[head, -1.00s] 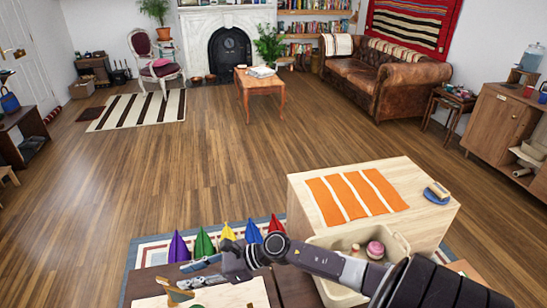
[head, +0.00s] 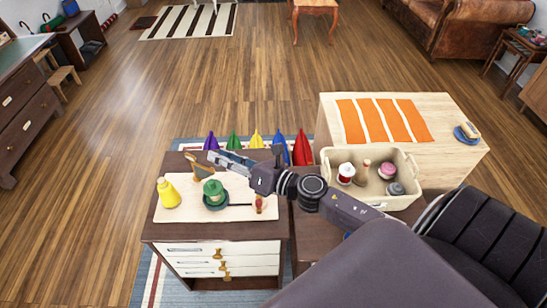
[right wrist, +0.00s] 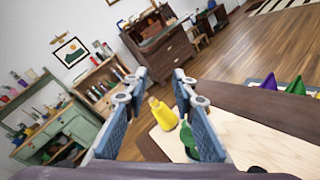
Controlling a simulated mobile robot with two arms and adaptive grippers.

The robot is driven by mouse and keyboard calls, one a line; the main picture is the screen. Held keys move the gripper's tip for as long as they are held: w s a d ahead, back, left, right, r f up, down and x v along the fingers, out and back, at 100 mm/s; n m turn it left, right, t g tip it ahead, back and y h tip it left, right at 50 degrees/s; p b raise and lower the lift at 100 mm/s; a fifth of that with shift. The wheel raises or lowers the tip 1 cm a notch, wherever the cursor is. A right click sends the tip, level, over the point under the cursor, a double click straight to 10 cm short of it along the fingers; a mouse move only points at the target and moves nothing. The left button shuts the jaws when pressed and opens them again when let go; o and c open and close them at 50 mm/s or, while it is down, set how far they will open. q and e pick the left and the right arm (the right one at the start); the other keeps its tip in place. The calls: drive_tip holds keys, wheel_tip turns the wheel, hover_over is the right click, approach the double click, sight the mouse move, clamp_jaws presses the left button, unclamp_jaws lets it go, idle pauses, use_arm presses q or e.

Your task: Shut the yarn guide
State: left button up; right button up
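A wooden board (head: 240,211) lies on the white-drawered cabinet. On it stands a winder-like device with a green top (head: 214,190) and dark base, and a brown wooden arm-like piece (head: 197,163) that may be the yarn guide; I cannot tell for sure. My right gripper (head: 222,158) reaches over the back of the board, close to the wooden piece, with its fingers pointing left. In the right wrist view, the fingers (right wrist: 162,100) are apart with nothing held. A yellow cone (right wrist: 162,115) shows beyond them, and the green top (right wrist: 187,136) is partly hidden by a finger. My left gripper is out of view.
Several coloured cones (head: 256,140) stand behind the cabinet. A cream bin (head: 372,195) with jars is at right, beside a light wooden block with an orange striped cloth (head: 385,121). A small red-topped item (head: 259,203) stands at the board's right edge. Open floor lies beyond.

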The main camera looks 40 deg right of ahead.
drive_tip(key=s+d+f+m+g+h, duration=0.2)
drive_tip(key=s+m+h, duration=0.3)
drive_tip(key=m, duration=0.7)
drive_tip(key=s+d+f+m+g+h, duration=0.3)
drive_tip(key=s+d+f+m+h, duration=0.2)
drive_tip(key=m, duration=0.8)
drive_tip(key=shift+s+f, duration=0.2)
drive_tip(key=shift+s, duration=0.9)
